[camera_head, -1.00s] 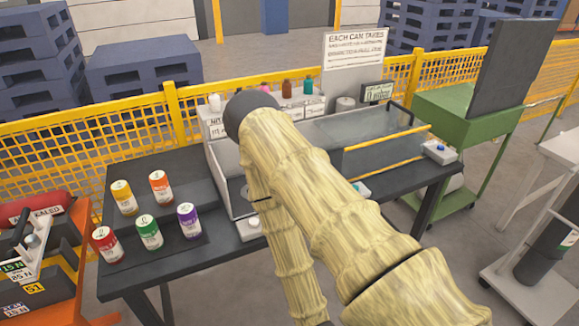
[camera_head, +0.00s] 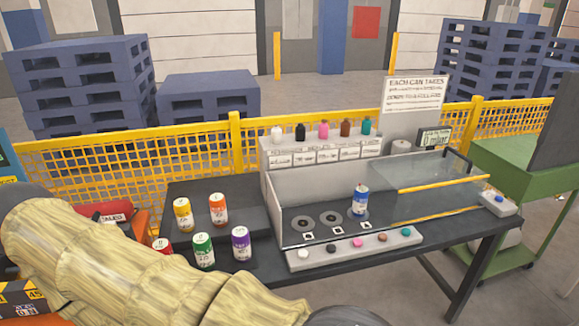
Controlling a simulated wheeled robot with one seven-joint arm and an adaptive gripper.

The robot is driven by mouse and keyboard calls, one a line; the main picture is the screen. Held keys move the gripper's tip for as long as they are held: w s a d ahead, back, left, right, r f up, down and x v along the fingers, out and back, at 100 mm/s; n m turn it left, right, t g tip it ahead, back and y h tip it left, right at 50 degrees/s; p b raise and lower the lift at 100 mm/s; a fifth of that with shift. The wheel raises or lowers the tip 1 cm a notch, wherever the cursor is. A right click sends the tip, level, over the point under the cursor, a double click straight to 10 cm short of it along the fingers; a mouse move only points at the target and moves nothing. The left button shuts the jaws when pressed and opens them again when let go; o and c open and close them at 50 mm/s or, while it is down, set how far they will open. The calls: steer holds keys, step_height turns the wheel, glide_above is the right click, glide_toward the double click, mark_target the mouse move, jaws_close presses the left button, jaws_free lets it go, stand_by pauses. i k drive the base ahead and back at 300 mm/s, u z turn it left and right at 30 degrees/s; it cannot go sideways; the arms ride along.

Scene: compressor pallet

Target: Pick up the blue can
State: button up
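The blue can (camera_head: 360,200) stands upright inside the clear-walled station on the dark table, on or at the right end of a row of round plates (camera_head: 315,222). It has a white label band. My arm, in a pale yellow sleeve, crosses the lower left of the view. Its end runs out at the bottom edge, and my gripper's fingers do not show. Nothing is seen touching the blue can.
Yellow (camera_head: 182,213), orange (camera_head: 218,209), red (camera_head: 162,245), green (camera_head: 203,249) and purple (camera_head: 241,243) cans stand on the table's left. A button strip (camera_head: 356,246) fronts the station. Small bottles (camera_head: 323,130) line a shelf behind. A yellow fence (camera_head: 200,160) stands behind the table.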

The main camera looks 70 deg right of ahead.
mark_target(361, 194)
steer(key=u, duration=0.4)
steer(key=k, duration=1.1)
steer(key=z, duration=2.1)
steer(key=i, duration=0.05)
steer(key=u, duration=0.3)
